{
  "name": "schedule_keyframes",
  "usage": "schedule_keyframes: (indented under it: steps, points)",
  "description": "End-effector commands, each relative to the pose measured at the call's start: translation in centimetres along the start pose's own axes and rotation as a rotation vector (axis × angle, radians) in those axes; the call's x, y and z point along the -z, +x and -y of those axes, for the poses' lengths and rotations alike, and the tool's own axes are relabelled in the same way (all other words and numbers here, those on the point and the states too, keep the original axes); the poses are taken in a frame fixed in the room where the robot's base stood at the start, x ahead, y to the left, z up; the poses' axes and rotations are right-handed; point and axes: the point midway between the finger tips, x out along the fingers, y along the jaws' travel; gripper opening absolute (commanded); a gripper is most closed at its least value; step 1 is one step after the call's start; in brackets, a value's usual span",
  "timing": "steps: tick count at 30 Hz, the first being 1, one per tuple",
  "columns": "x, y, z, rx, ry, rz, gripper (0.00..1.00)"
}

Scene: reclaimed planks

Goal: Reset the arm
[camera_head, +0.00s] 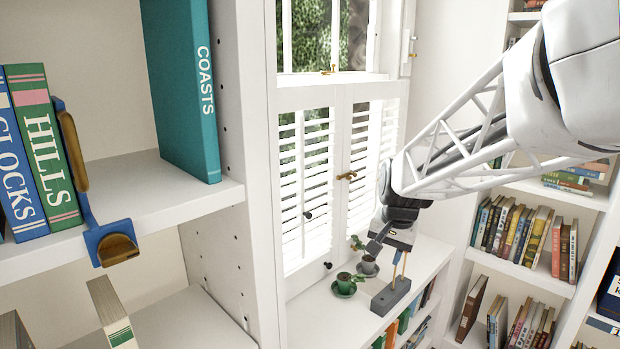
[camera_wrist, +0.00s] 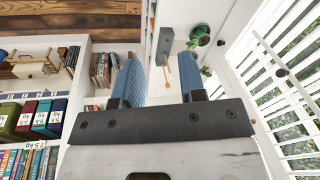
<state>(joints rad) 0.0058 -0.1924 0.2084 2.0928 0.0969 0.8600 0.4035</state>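My gripper (camera_head: 385,252) hangs from my arm in front of the shuttered window, above the low white cabinet top. In the wrist view its two blue-padded fingers (camera_wrist: 160,75) stand apart, with nothing held between them. A grey block (camera_head: 391,296) with a thin orange stick (camera_head: 404,264) upright beside the fingers is below the gripper. The block (camera_wrist: 164,48) and the stick (camera_wrist: 167,75) also show beyond the fingers in the wrist view. I cannot tell the exact gap between fingers and stick.
A near shelf (camera_head: 135,190) at left holds the books Clocks, Hills (camera_head: 43,145) and Coasts (camera_head: 184,85), plus a blue bookend (camera_head: 90,220). Full bookshelves (camera_head: 545,275) stand at right.

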Motion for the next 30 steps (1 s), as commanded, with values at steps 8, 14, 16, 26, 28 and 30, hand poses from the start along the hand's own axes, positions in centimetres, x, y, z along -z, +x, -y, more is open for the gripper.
schedule_keyframes:
  steps: [8,14,16,26,28,30]
  points:
    - [-6.3,-3.0,-3.4,-0.011,-0.115,-0.024,0.38]
    - [-10.8,-4.3,-5.8,-0.022,-0.198,-0.037,0.38]
    - [-12.4,-4.7,-6.7,-0.026,-0.226,-0.042,0.38]
    - [-19.7,-5.4,-10.8,-0.048,-0.359,-0.063,0.38]
    - [-21.1,-5.3,-11.6,-0.053,-0.386,-0.067,0.38]
    - [-22.2,-5.3,-12.3,-0.057,-0.407,-0.071,0.38]
